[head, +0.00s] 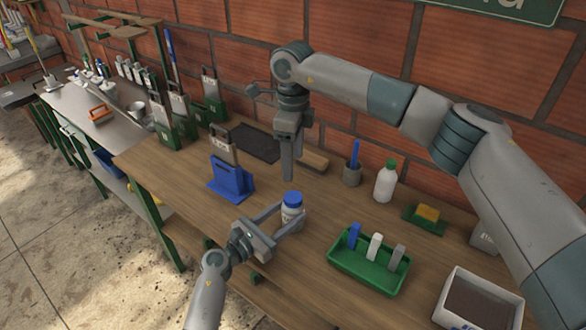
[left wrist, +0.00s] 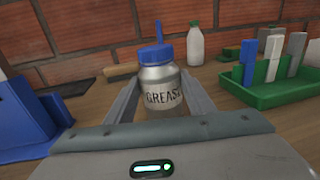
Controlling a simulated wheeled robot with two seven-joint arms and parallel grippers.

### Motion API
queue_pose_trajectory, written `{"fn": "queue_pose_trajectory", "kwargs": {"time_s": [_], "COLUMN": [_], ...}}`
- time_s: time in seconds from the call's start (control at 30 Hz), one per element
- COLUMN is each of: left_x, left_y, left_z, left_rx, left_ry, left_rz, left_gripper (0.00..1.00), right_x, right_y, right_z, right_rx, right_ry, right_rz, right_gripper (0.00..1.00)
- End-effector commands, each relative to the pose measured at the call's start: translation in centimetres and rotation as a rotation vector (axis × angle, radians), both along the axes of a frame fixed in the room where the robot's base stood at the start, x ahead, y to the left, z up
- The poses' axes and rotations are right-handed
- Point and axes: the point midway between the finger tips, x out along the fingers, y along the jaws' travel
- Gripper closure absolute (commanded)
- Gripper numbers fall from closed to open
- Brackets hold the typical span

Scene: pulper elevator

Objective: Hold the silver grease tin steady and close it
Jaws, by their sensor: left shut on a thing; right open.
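The silver grease tin (head: 292,215) stands upright on the wooden bench with a blue lid (head: 292,198) on top. In the left wrist view the tin (left wrist: 161,92) shows the word GREASE, and its blue lid (left wrist: 156,54) sits level on the neck; I cannot tell how tight it is. My left gripper (head: 288,219) is shut on the tin's body from the front, one finger on each side. My right gripper (head: 288,176) is open and empty, pointing down just behind and above the tin, apart from the lid. One of its fingers largely hides the other.
A blue holder (head: 230,180) stands left of the tin. A green tray (head: 350,268) with several blocks lies to the right. A pen cup (head: 352,174), white bottle (head: 385,184) and sponge tray (head: 424,222) stand behind it. A white box (head: 450,290) is at front right.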

Motion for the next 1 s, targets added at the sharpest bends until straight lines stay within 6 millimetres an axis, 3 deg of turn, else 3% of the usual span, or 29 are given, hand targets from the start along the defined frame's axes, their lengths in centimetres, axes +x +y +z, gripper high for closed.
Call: {"fn": "queue_pose_trajectory", "kwargs": {"time_s": [0.37, 0.4, 0.47, 1.0], "left_x": [0.00, 0.00, 0.00, -0.81], "left_y": [0.00, 0.00, 0.00, 0.85], "left_z": [0.00, 0.00, 0.00, -0.19], "left_rx": [0.000, 0.000, 0.000, 0.001], "left_ry": [0.000, 0.000, 0.000, 0.000], "left_rz": [0.000, 0.000, 0.000, 0.001], "left_gripper": [1.00, 0.42, 0.29, 0.29], "right_x": [-0.03, -0.04, -0.03, -0.03], "right_y": [0.03, 0.04, 0.03, 0.03], "right_z": [0.45, 0.45, 0.44, 0.04], "right_rx": [0.000, 0.000, 0.000, 0.000], "right_ry": [0.001, 0.001, 0.001, 0.001], "right_rz": [0.001, 0.001, 0.001, 0.001], "right_gripper": [0.40, 0.40, 0.40, 0.40]}}
